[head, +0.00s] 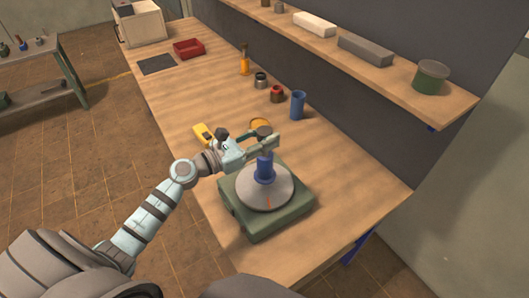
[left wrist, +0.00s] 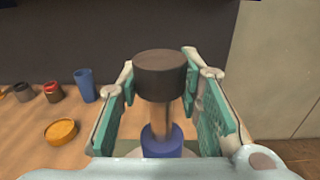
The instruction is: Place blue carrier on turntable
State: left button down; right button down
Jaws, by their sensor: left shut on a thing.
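The blue carrier (head: 265,172) stands upright over the middle of the turntable's grey disc (head: 279,198). The disc sits on a green square base and bears a small orange mark. My left gripper (head: 264,146) is shut on the carrier's stem, below the knob. I cannot tell whether the carrier's underside touches the disc. My right gripper is not in view.
A yellow device (head: 203,134) and an orange round dish (head: 260,123) lie near my left gripper. A blue cup (head: 298,105), a red-brown jar (head: 277,94), a dark jar (head: 261,80) and an orange bottle (head: 244,62) stand along the wall. The bench's near right end is clear.

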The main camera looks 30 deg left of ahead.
aim_at(265, 156)
pick_arm(q)
notch_tip(265, 156, down, 4)
jog(key=shift+f+b, duration=0.2)
jog(key=shift+b, duration=0.75)
jog(key=c, duration=1.2)
grip_release()
jog(key=shift+r, duration=0.1)
jog(key=shift+o, duration=0.2)
